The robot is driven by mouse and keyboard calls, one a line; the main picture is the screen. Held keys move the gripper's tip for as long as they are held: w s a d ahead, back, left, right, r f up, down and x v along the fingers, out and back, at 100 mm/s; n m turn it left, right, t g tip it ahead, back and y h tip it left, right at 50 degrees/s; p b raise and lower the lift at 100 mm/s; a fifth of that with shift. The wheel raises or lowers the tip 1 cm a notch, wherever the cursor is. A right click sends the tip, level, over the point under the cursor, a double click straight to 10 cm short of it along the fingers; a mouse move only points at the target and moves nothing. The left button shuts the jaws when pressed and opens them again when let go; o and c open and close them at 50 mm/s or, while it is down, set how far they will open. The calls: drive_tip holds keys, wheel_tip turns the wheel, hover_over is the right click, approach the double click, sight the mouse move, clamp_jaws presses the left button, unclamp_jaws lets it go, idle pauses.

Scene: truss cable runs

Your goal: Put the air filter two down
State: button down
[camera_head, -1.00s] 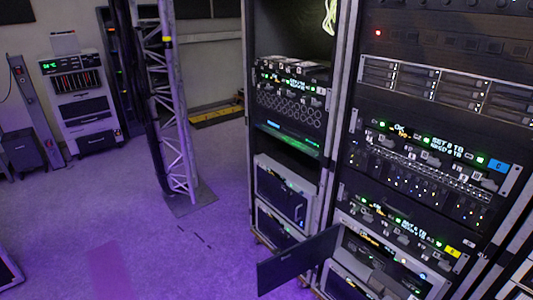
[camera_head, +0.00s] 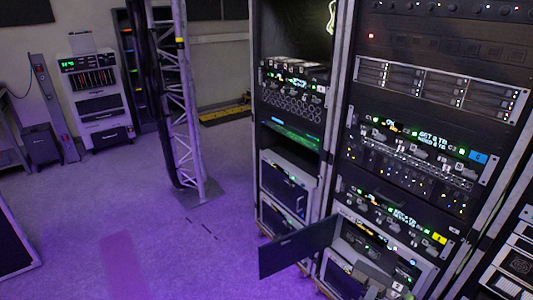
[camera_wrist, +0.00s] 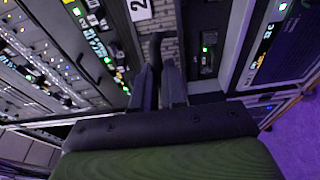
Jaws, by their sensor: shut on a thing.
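In the wrist view, my gripper (camera_wrist: 158,75) has its two dark fingers close together, shut on a dark upright tab or handle (camera_wrist: 157,45). Behind the tab is a pale, mesh-like face (camera_wrist: 170,22), which looks like the air filter, with a white label reading "2" (camera_wrist: 139,9) beside it. The fingers hide part of this face, and I cannot tell how far it sits in the rack.
A dark door panel (camera_head: 297,247) hangs open at the foot of the right rack (camera_head: 420,130). The left rack (camera_head: 290,130) stands beside it. A truss column (camera_head: 187,100) and a white cabinet (camera_head: 97,95) stand farther left. The floor (camera_head: 150,245) in front is mostly open.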

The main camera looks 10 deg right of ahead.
drive_tip(key=w+a+r+n+t+y+p, duration=0.1)
drive_tip(key=a+r+y, duration=0.4)
drive_tip(key=a, duration=0.5)
drive_tip(key=w+a+r+n+t+y+p, duration=0.2)
drive_tip(key=w+a+r+n+t+y, duration=0.2)
drive_tip(key=a, duration=0.7)
drive_tip(key=w+a+r+n+t+y+p, duration=0.2)
drive_tip(key=a+r+n+y, duration=0.3)
drive_tip(key=a+r, duration=0.3)
drive_tip(key=w+a+n, duration=0.1)
drive_tip(key=a, duration=0.1)
drive_tip(key=shift+a+r+t+y, duration=0.3)
drive_tip(key=shift+a+r+y, duration=0.05)
drive_tip(key=shift+y, duration=0.05)
